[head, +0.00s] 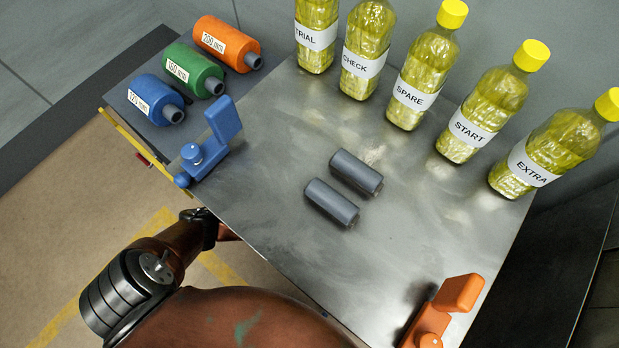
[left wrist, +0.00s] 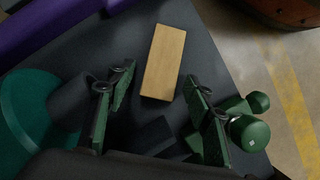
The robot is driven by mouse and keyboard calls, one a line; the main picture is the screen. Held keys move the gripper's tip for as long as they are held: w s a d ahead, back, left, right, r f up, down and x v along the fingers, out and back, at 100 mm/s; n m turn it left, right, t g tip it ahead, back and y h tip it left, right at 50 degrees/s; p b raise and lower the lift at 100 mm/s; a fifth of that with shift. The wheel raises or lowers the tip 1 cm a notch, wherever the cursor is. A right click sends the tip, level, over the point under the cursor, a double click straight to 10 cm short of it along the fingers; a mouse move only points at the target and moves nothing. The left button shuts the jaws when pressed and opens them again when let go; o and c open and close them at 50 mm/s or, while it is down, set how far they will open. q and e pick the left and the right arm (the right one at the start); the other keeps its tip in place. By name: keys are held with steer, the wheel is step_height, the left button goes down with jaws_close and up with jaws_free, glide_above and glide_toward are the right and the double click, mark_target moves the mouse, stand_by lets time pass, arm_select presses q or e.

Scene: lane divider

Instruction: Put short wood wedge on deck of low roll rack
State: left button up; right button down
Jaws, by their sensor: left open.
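A short wood wedge (left wrist: 164,62), light tan and block-shaped, lies on a dark surface (left wrist: 72,55) in the left wrist view. My left gripper (left wrist: 159,78) is open, with its green-padded fingers to either side of the wedge's near end. The wedge is not gripped; whether the fingers are at its height cannot be told. In the head view my left arm (head: 150,275) reaches down beside the metal table, and its gripper is hidden there. My right gripper is in neither view. I cannot identify the low roll rack for certain.
The metal table (head: 270,150) bears two grey cylinders (head: 332,203), several labelled yellow bottles (head: 415,85), a blue clamp (head: 210,140) and an orange clamp (head: 447,310). Blue, green and orange rolls (head: 193,70) lie beyond its left edge. Green knobs (left wrist: 250,130) stand right of my left gripper.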

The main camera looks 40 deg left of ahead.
arm_select(q)
steer(key=shift+w+r, duration=0.1)
steer(key=shift+r, duration=0.05)
step_height(320, 180, up, 10)
stand_by(0.5)
